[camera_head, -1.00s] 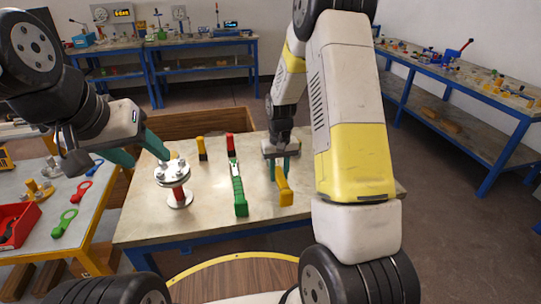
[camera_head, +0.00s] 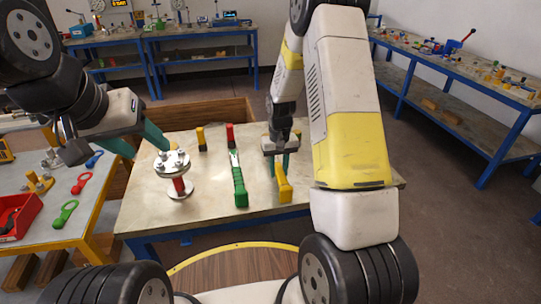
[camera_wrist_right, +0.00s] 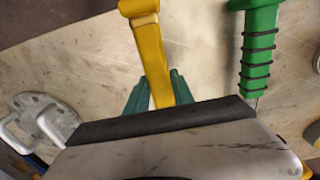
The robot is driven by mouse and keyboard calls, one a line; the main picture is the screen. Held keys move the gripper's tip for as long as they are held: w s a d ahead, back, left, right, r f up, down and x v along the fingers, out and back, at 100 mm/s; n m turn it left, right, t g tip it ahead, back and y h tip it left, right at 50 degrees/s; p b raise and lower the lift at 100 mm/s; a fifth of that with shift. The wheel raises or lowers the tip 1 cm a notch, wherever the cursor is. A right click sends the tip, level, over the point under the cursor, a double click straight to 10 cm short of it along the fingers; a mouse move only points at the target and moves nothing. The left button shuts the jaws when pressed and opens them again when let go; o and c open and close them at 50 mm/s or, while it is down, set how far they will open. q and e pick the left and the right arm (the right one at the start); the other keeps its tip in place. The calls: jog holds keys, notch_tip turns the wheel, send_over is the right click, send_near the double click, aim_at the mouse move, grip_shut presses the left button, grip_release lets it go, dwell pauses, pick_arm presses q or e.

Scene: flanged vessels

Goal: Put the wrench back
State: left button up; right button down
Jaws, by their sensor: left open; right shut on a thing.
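A yellow wrench (camera_head: 285,186) is between the fingers of my right gripper (camera_head: 281,160), over the right part of the table. In the right wrist view, the yellow wrench (camera_wrist_right: 148,45) runs between the green fingertips (camera_wrist_right: 158,90), its wider end at the top edge. I cannot tell whether it touches the table. My left gripper (camera_head: 142,143) is open and empty, beside and above the flanged vessel (camera_head: 173,172). The vessel has a metal top plate with bolts, a red stem and a round base.
A green-handled tool (camera_head: 240,187) lies on the worktable (camera_head: 215,190), left of the yellow wrench. Red (camera_head: 230,135) and yellow-black (camera_head: 201,138) handles are behind. The left table (camera_head: 75,230) holds green, red and blue ring tools and a red bin (camera_head: 18,217).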

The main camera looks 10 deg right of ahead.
jog(key=shift+f, duration=0.3)
jog(key=c, duration=1)
grip_release()
jog(key=o, duration=0.5)
jog(key=shift+r, duration=3.5)
